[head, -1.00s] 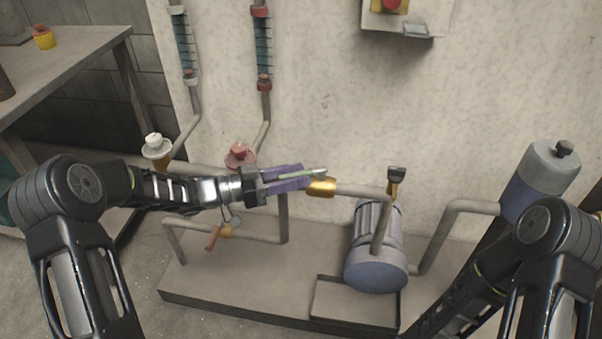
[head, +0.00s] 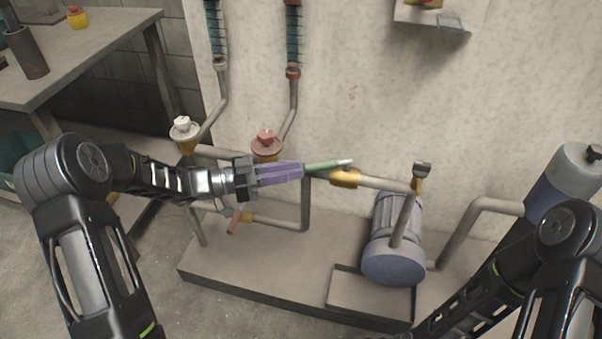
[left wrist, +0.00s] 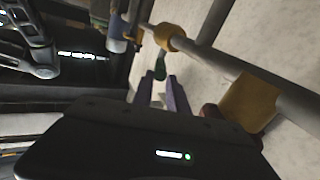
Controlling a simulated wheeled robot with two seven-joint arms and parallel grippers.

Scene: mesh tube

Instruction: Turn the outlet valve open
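A yellow-bodied valve (head: 345,178) sits on the horizontal pipe left of the pump, with a green lever (head: 322,166) lying roughly along the pipe. I take this as the outlet valve; no label shows. The lever's pale end is at the right. My left gripper (head: 303,170), with purple fingers, points right at the lever's left end. In the left wrist view the fingers (left wrist: 161,92) are apart, and the green lever (left wrist: 160,68) shows just beyond the tips, between them. Contact cannot be told. My right gripper is out of view.
The blue-grey pump (head: 393,255) stands on a plinth, with a black-handled yellow valve (head: 421,175) above. A red-knobbed valve (head: 266,143) and a white-knobbed valve (head: 185,127) are close above my left arm. An orange-handled valve (head: 238,219) is below. A workbench (head: 100,50) is at left.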

